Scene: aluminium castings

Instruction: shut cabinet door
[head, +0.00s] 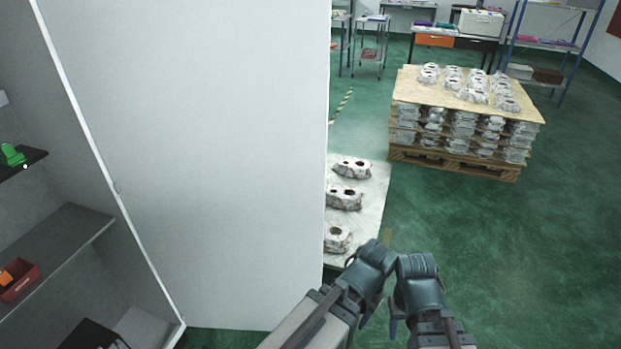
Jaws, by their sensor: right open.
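The cabinet (75,222) stands at the left with its inside and shelves showing. Its large pale door (225,150) stands open, hinged along the slanting frame edge, and fills the left middle of the head view. The door's free edge is upright near the middle of the view. My right gripper (384,308) is low in the middle, to the right of the door's lower free edge. It is open and seems empty, partly hidden by my dark wrist links. I cannot tell any contact with the door. My left gripper is not in view.
On the shelves are a green object (12,156) and a red bin (20,282). A pale surface with castings (345,196) lies behind the door edge. A loaded pallet (455,168) stands further back. Green floor (560,240) at the right is clear.

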